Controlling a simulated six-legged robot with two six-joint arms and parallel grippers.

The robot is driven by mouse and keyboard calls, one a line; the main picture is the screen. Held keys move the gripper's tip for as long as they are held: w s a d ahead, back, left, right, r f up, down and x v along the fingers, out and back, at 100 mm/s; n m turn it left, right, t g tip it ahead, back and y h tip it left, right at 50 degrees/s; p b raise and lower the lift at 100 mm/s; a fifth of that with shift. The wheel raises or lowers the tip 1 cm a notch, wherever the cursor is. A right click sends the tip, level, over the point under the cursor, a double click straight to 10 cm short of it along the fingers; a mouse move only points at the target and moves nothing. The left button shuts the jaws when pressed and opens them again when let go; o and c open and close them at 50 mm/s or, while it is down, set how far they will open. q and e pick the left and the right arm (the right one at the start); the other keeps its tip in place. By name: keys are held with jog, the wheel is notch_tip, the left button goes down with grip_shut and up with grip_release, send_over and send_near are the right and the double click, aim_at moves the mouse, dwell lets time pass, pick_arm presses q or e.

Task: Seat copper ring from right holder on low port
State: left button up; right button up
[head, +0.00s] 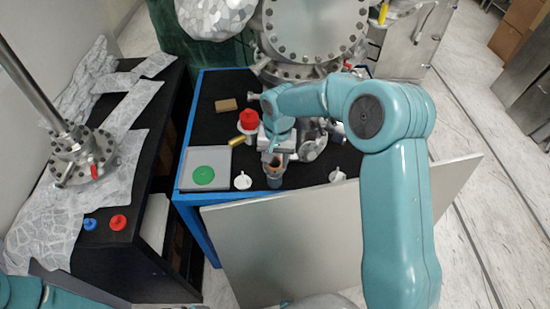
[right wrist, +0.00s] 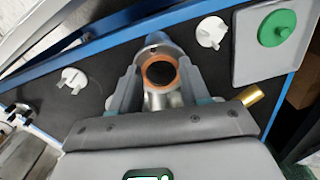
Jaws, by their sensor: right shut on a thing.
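My right gripper (head: 276,150) reaches down over the front of the black-topped table. The right wrist view shows its two fingers (right wrist: 159,70) shut on the copper ring (right wrist: 147,72), one on each side. The ring lies over the dark opening of the metal low port (right wrist: 158,42). I cannot tell if it touches the port face or hovers just above it. In the head view the port (head: 274,182) shows below the fingers. The right white holder (head: 338,174) shows no copper ring; it also appears in the right wrist view (right wrist: 72,80). My left gripper is out of view.
A left white holder (head: 242,181) and a grey tray (head: 220,156) with a green disc (head: 204,175) are left of the port. A red-topped part (head: 249,121) and a brass cylinder (head: 237,141) stand close by. A grey panel (head: 300,245) leans in front of the table.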

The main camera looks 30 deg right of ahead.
jog(key=o, duration=1.1)
jog(key=shift+a+f, duration=0.1)
jog(key=shift+f, duration=0.05)
jog(key=shift+s+f, duration=0.1)
jog(key=shift+s, duration=0.05)
jog(key=r, duration=1.1)
jog(key=r+b, duration=0.1)
jog(key=r, duration=0.4)
jog(key=shift+s+d+r, duration=0.1)
jog(key=shift+d+r, duration=0.3)
